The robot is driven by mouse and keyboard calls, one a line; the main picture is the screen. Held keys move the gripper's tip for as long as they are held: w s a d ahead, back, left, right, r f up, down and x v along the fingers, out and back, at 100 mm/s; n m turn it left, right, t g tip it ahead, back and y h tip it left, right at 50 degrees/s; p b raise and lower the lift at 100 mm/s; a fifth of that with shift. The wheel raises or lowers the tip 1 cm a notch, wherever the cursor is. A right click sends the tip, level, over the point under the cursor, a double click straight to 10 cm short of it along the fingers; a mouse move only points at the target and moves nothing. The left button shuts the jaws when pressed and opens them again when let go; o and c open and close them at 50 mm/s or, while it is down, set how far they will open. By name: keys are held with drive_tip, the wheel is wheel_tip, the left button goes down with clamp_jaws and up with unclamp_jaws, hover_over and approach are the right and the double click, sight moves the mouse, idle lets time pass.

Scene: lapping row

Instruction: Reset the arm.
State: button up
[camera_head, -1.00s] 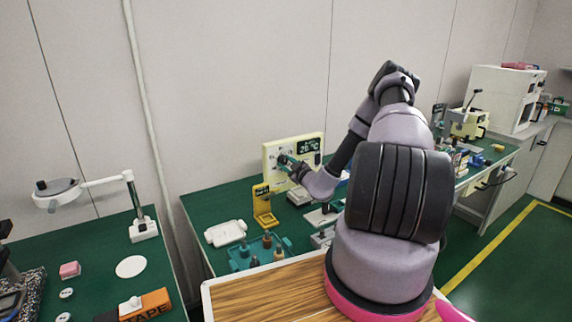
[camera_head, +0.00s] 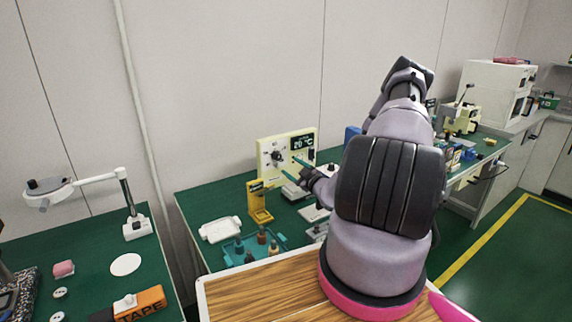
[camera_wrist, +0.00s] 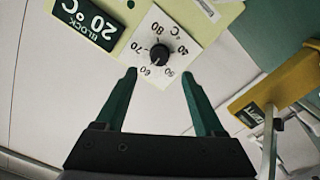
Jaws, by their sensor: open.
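My gripper (camera_head: 291,168) is open and empty, its two green fingers in front of a cream control panel (camera_head: 267,148). In the wrist view my gripper (camera_wrist: 159,77) points at the panel's black knob (camera_wrist: 159,55), which sits on a white scale plate with temperature numbers. The knob lies just beyond and between the fingertips in that view, with a visible gap. A display (camera_wrist: 88,20) beside it reads 20 °C. My arm is stretched out over the green bench and hides part of it.
A yellow stand (camera_head: 259,203), a white tray (camera_head: 220,230) and a teal tray (camera_head: 233,254) with small bottles are on the green bench left of my arm. A magnifier lamp (camera_head: 125,182) stands on the left bench. Equipment crowds the bench behind my arm.

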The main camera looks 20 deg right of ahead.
drive_tip(key=shift+s+d, duration=0.15)
drive_tip(key=shift+s, duration=0.6)
drive_tip(key=s+a+r+n+g+y, duration=0.2)
drive_tip(key=a+r+n+g+y, duration=0.2)
drive_tip(key=a+r+n+y, duration=0.45)
drive_tip(key=s+a+r+n+g+y, duration=0.2)
drive_tip(key=a+r+n+g+y, duration=0.3)
drive_tip(key=r+n, duration=0.7)
drive_tip(key=s+a+r+n+g+h, duration=0.35)
drive_tip(key=s+n, duration=0.25)
drive_tip(key=n, duration=0.3)
drive_tip(key=s+a+r+n+g+h, duration=0.25)
drive_tip(key=s+a+n, duration=0.2)
drive_tip(key=n, duration=0.45)
drive_tip(key=s+d+r+n+t+h, duration=0.2)
drive_tip(key=s+d+r+n+h, duration=0.1)
drive_tip(key=s+r+n, duration=0.4)
drive_tip(key=s+d+r+n+t+h, duration=0.2)
drive_tip(key=s+d+r+n+h, duration=0.2)
drive_tip(key=n, duration=0.9)
drive_tip(key=s+r+h, duration=0.2)
drive_tip(key=s+r, duration=0.1)
drive_tip(key=s, duration=0.1)
drive_tip(key=shift+d+t, duration=0.25)
drive_tip(key=shift+t, duration=0.05)
